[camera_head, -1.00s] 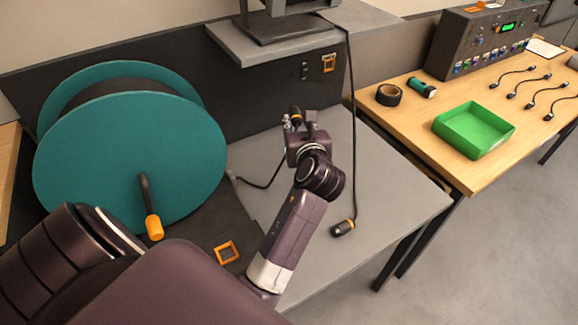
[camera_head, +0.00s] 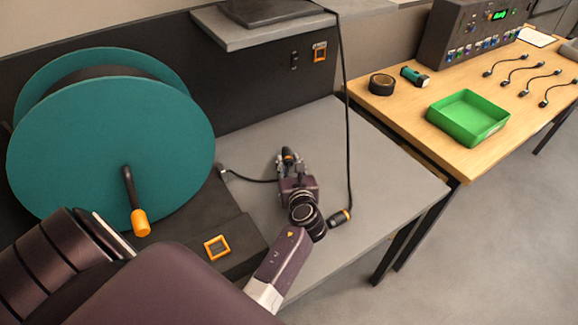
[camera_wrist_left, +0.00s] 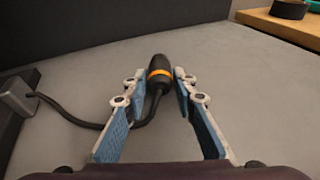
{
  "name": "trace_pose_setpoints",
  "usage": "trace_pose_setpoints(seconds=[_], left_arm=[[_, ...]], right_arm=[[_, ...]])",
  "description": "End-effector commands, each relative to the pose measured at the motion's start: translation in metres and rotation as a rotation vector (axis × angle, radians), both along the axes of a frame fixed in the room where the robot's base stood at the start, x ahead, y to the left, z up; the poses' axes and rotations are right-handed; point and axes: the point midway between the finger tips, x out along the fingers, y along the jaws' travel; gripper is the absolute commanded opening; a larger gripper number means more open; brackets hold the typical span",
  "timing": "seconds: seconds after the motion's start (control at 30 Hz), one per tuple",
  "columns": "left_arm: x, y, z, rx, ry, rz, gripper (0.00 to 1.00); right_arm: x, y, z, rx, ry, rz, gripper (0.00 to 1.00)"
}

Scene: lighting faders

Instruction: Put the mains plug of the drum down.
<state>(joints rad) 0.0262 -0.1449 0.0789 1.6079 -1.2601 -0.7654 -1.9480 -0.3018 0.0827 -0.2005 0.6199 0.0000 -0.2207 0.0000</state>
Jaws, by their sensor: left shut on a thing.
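The mains plug (camera_head: 288,154) is black with an orange band. It also shows in the left wrist view (camera_wrist_left: 160,76). My left gripper (camera_head: 291,162) has its fingers on both sides of the plug and is shut on it, low over the grey bench (camera_head: 330,125). I cannot tell whether the plug touches the bench. In the left wrist view the fingers (camera_wrist_left: 160,84) flank the plug, and its black cable curves left to a small grey block (camera_wrist_left: 17,97). The teal drum (camera_head: 105,150) stands at the left. My right gripper is not in view.
A wooden table at right carries a green tray (camera_head: 467,117), tape (camera_head: 382,84) and a console (camera_head: 470,40). Bare bench lies around the gripper.

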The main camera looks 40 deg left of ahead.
Motion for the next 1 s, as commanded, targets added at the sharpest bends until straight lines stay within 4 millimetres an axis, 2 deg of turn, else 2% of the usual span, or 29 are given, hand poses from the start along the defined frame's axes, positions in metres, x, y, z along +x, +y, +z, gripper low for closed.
trace_pose_setpoints(seconds=[0.07, 0.57, 0.6, 0.7, 0.73, 1.0], left_arm=[[0.0003, 0.0003, -0.0064, 0.0, -0.001, 0.0, 0.0], [0.0003, 0.0003, -0.0137, 0.0, -0.001, 0.0, 0.0], [0.0003, 0.0003, -0.0131, 0.0, -0.001, 0.0, 0.29], [0.0002, 0.0002, -0.013, 0.0, -0.001, 0.0, 0.4], [0.0002, 0.0002, -0.013, 0.0, -0.001, 0.0, 0.43], [0.0002, 0.0002, -0.0123, -0.001, -0.002, 0.001, 0.43]], right_arm=[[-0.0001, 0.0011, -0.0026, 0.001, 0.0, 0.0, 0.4], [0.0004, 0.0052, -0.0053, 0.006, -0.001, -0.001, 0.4], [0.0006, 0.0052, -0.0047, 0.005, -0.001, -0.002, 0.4], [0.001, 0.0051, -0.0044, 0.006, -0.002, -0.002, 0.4], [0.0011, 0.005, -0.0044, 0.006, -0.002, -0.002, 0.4], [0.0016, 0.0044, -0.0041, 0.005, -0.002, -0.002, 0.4]])
